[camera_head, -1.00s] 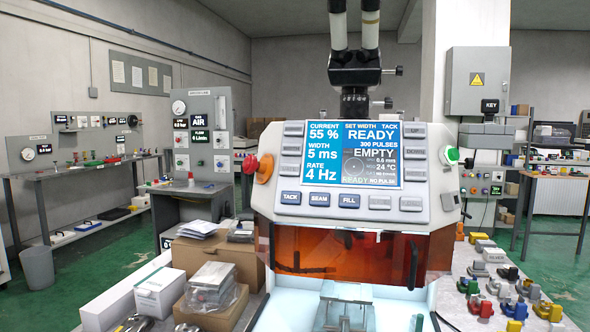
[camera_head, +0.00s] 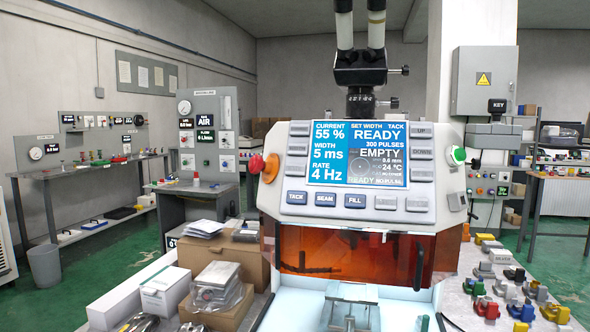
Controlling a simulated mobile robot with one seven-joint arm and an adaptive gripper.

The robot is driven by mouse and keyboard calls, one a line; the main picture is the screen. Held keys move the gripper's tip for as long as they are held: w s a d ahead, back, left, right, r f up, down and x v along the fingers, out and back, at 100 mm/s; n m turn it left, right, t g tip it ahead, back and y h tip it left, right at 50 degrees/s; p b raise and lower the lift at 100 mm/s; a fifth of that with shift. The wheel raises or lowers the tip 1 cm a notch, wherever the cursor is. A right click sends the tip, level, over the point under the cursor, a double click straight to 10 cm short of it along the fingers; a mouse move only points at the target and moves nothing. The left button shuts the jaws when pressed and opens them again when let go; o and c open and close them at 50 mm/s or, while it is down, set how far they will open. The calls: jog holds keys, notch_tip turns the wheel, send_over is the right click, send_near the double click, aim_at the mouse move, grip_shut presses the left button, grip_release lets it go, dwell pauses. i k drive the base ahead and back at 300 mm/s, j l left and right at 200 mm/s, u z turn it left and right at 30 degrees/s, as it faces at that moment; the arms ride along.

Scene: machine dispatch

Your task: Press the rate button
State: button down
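The machine's control panel (camera_head: 470,205) faces me in the middle of the view, with a blue screen (camera_head: 357,155). The screen reads current 55 %, width 5 ms, rate 4 Hz, and "READY" and "EMPTY". Three unlabelled grey buttons stand in a column left of the screen. The lowest, the rate button (camera_head: 296,170), sits beside the RATE line. The width button (camera_head: 297,149) and current button (camera_head: 299,128) are above it. Nothing covers these buttons. My gripper is not in view.
A red knob on an orange base (camera_head: 264,167) juts out left of the buttons. A microscope (camera_head: 360,68) rises behind the panel. Boxes (camera_head: 165,290) stand lower left; colored clamps (camera_head: 488,307) lie lower right.

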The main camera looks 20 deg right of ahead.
aim_at(293, 168)
jog(key=l+u, duration=0.1)
jog(key=u, duration=0.25)
jog(key=l+u, duration=0.1)
jog(key=u, duration=0.25)
jog(key=l+u, duration=0.1)
jog(key=u, duration=0.25)
jog(key=k+l+u, duration=0.1)
jog(key=l+u, duration=0.15)
jog(key=k+l+u, duration=0.2)
jog(key=l, duration=0.2)
jog(key=k+l+u, duration=0.25)
jog(key=k+l, duration=0.15)
jog(key=l, duration=0.15)
jog(key=k+l, duration=0.15)
jog(key=l, duration=0.15)
